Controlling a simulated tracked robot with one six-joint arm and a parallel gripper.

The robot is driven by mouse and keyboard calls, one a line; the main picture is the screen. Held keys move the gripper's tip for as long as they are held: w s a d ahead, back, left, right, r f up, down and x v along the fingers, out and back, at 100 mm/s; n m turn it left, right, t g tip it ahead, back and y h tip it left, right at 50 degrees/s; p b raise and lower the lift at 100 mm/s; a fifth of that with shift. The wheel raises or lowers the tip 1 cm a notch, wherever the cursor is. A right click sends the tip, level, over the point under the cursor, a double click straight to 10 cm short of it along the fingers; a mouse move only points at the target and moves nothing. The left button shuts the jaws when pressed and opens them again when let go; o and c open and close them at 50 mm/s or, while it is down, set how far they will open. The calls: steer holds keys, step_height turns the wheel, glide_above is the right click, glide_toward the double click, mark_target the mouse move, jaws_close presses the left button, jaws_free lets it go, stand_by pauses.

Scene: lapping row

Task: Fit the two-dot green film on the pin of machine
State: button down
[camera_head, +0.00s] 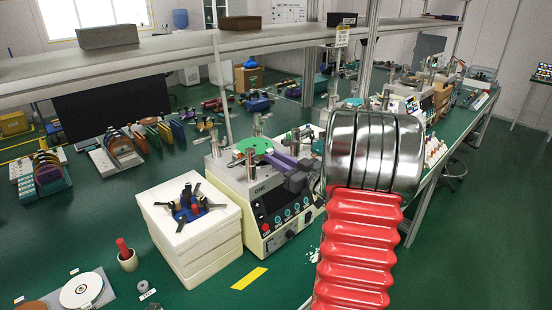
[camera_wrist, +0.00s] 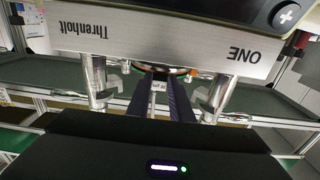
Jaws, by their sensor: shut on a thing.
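A round green film (camera_head: 255,145) shows over the top of the cream machine (camera_head: 240,185) marked ONE in the head view. My gripper (camera_head: 273,157), with purple fingers, reaches in from the right and is shut on the near right edge of the film. The film looks flat; whether it touches the machine I cannot tell. Its dots are too small to read, and the pin is hidden. In the wrist view my gripper (camera_wrist: 160,74) points at a thin dark edge, and the machine front (camera_wrist: 175,40) appears upside down.
Metal posts (camera_head: 257,125) rise from the machine's top around the film. A white foam block (camera_head: 195,235) with a blue tool holder stands left. Racks of coloured discs (camera_head: 120,150) are farther left. A shelf (camera_head: 170,55) runs overhead behind. My red-sleeved arm covers the right.

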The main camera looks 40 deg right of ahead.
steer(key=shift+f, duration=0.2)
steer(key=c, duration=1.5)
jaws_free()
steer(key=shift+s, duration=0.15)
steer(key=s, duration=1.3)
steer(key=shift+s+d+f, duration=0.1)
steer(key=shift+s+f, duration=0.05)
steer(key=shift+s, duration=0.15)
